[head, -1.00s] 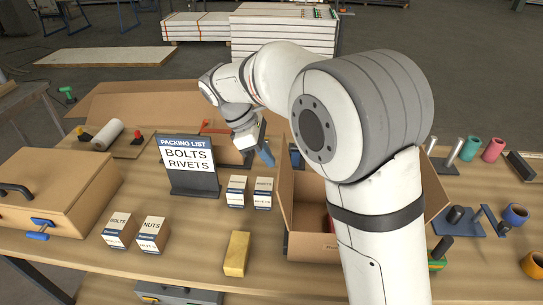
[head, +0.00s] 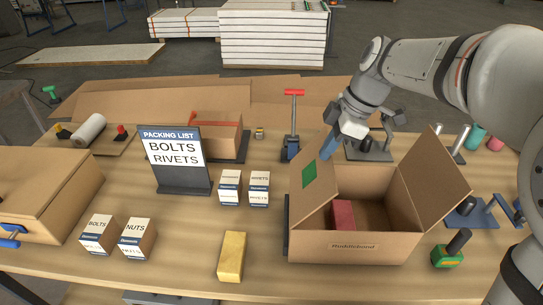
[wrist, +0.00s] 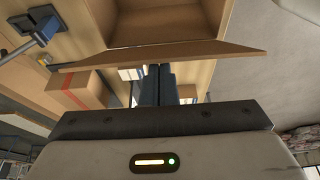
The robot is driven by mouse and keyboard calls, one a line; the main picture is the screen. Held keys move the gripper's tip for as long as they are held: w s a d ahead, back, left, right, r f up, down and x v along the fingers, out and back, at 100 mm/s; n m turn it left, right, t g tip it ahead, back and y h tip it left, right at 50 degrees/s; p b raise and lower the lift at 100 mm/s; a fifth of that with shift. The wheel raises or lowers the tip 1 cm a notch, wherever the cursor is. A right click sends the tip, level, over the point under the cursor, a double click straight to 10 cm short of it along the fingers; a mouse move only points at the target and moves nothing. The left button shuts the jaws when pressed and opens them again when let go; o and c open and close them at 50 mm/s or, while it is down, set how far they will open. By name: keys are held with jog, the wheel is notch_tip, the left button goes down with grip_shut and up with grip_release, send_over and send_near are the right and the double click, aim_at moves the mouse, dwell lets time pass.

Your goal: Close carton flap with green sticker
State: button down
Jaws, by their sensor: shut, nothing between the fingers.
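The open carton (head: 350,250) stands on the right half of the table. Its left flap (head: 318,198) bears a green sticker (head: 309,175) and stands raised at a slant, not lying flat over the opening. My gripper (head: 327,147) is shut and empty, its blue fingers pointing down at the flap's upper far edge. In the wrist view the shut fingers (wrist: 157,85) end close to a flap edge (wrist: 165,55); I cannot tell whether they touch it. A red block (head: 342,214) lies inside the carton.
The carton's right flap (head: 435,180) stands open. Small boxes (head: 259,188) and the packing-list sign (head: 176,160) are left of the carton.

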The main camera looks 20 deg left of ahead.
jog(key=w+d+f+g+y+b, duration=0.2)
jog(key=d+f+y+b, duration=0.2)
jog(key=b, duration=0.9)
notch_tip(320, 180, down, 4)
jog(key=d, duration=0.3)
jog(key=shift+w+f+y, duration=0.15)
jog(key=shift+w+y, duration=0.2)
jog(key=shift+y, duration=0.05)
